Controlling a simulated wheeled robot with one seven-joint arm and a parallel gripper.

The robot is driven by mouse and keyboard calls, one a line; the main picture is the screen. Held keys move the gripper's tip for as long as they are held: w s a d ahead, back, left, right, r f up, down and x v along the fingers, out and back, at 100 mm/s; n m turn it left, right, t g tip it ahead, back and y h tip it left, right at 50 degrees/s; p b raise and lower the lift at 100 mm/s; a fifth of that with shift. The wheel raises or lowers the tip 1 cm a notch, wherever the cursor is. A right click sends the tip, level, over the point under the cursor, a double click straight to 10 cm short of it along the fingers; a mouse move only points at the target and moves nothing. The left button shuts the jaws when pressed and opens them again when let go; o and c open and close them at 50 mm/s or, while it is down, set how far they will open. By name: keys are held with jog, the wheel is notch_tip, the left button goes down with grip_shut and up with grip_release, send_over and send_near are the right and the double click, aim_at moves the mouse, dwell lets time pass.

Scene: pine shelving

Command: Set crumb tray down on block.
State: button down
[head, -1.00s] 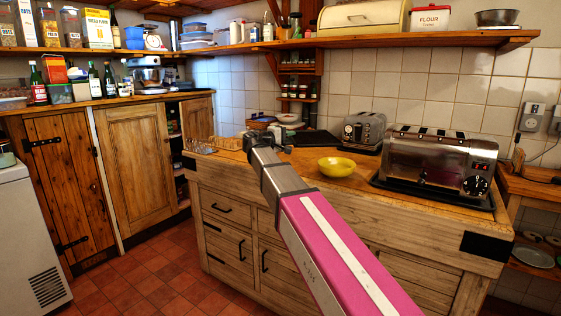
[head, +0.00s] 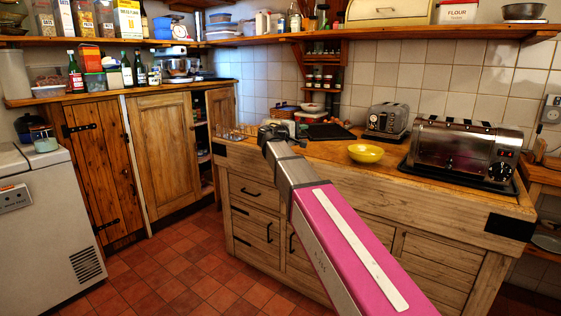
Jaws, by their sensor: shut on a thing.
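The block (head: 330,150) is a wooden-topped island with drawers, in the middle of the head view. My gripper (head: 272,130) is at the far end of my pink arm, seen from behind over the block's back left part. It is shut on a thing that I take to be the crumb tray. That thing is almost wholly hidden by the gripper and wrist, so I cannot tell its shape or whether it touches the block.
On the block stand a yellow bowl (head: 366,153), a grey toaster (head: 387,121), a large chrome toaster (head: 465,150), a dark flat board (head: 330,132) and small glasses (head: 232,134) at the left end. Bare wood shows around the bowl. A white freezer (head: 50,210) stands at left.

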aim_at(327, 135)
jog(key=w+d+f+n+t+y, duration=0.3)
jog(key=d+f+n+t+y, duration=0.2)
jog(key=f+n+t+y, duration=0.45)
jog(key=d+r+y, duration=0.1)
jog(key=r, duration=0.1)
jog(key=s+d+r+g+y, duration=0.1)
jog(key=d+r+y, duration=0.1)
jog(key=r, duration=0.1)
jog(key=s+d+r+n+g+y, duration=0.1)
jog(key=d+r+y, duration=0.1)
jog(key=shift+s+r, duration=0.15)
jog(key=shift+s, duration=0.05)
dwell(0.6)
